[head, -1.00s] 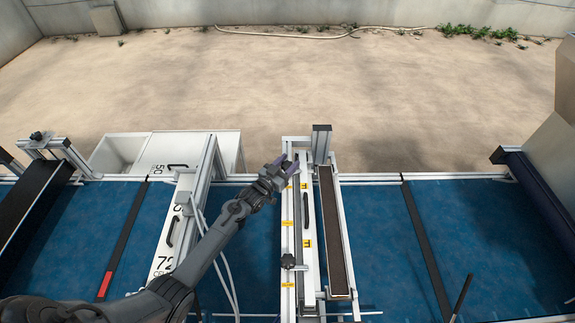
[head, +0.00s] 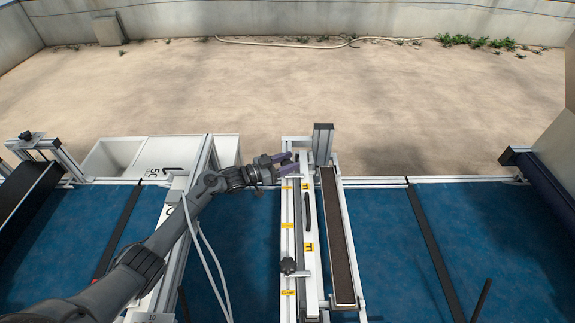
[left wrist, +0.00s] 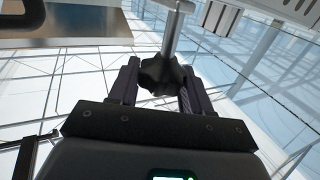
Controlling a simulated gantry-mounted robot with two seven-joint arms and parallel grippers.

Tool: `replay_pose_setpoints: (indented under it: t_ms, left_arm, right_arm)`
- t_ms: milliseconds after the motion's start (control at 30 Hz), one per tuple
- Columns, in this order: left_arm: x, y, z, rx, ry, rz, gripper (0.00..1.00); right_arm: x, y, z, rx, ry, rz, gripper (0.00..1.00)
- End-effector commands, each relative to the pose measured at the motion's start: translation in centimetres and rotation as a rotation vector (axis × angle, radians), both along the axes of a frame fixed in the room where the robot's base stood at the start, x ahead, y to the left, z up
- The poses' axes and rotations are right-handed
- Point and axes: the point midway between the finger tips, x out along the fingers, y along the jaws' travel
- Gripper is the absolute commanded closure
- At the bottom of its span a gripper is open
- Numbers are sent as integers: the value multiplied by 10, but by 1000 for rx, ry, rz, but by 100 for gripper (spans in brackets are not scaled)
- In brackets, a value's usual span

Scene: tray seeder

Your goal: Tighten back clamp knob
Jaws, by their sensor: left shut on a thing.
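In the left wrist view a dark lobed clamp knob (left wrist: 161,76) on a light metal stem sits between the two fingers of my left gripper (left wrist: 158,85), which is shut on it. In the head view my left gripper (head: 284,163) reaches to the back end of the white clamp rail (head: 309,215). The back knob is hidden there by the gripper and too small to make out. A second black knob (head: 288,266) shows at the front end of the rail, with nothing touching it. My right gripper is in neither view.
A long dark-topped tray (head: 338,240) lies just right of the rail, with a grey post (head: 322,142) behind it. A blue belt (head: 385,250) spreads around. A white bin (head: 115,157) stands at the back left. White hoses (head: 208,255) hang beside my left arm.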

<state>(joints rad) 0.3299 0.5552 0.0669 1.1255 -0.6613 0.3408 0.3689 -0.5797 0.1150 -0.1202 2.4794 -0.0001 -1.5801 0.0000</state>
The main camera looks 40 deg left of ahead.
Motion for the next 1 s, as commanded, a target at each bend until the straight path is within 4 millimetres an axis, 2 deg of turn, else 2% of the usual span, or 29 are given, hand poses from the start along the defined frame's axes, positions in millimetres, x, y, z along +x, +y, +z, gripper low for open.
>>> replay_pose_setpoints:
  t_ms: [267,300,433,767,867,1000]
  left_arm:
    - [0,0,1,0,0,-2,82]
    - [0,0,1,0,0,-1,50]
    - [0,0,1,0,0,-1,31]
    - [0,0,2,0,0,-1,31]
    - [0,0,7,0,-1,-1,31]
    - [0,0,23,2,-4,-1,31]
  right_arm:
    - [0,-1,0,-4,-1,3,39]
    - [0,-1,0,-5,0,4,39]
    - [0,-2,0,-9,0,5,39]
    - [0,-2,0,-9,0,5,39]
    - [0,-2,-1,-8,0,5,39]
    - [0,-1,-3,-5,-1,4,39]
